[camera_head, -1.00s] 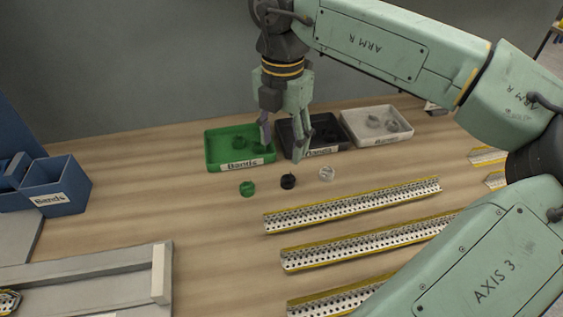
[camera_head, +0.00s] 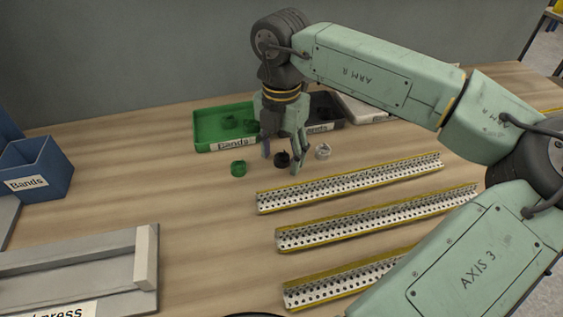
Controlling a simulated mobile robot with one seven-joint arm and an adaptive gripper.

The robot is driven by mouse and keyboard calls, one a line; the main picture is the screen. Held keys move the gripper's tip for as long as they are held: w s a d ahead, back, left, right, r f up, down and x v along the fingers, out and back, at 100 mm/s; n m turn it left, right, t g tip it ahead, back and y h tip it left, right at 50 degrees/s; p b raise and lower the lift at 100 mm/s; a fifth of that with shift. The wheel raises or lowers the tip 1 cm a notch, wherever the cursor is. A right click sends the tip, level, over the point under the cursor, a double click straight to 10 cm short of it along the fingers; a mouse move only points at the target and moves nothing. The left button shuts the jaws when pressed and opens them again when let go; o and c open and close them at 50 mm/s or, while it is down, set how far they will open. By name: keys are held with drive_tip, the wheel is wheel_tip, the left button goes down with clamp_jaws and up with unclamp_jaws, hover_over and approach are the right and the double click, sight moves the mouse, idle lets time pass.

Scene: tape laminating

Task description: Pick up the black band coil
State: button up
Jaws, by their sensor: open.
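The black band coil (camera_head: 282,159) sits on the wooden table between a green coil (camera_head: 238,168) on its left and a clear coil (camera_head: 322,151) on its right. My gripper (camera_head: 281,163) points down with its fingers apart, one on each side of the black coil in the picture. The right finger reaches low beside the coil. I cannot tell whether either finger touches it. The coil's front is in plain view.
Behind the coils stand a green tray (camera_head: 199,133) labelled Bands, a black tray (camera_head: 340,116) and a white tray (camera_head: 372,116), partly hidden by my arm. Perforated strips (camera_head: 350,184) lie in front. A blue bin (camera_head: 40,180) and a grey press (camera_head: 75,280) are on the left.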

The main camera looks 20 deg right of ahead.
drive_tip(key=shift+c, duration=0.4)
drive_tip(key=c, duration=0.8)
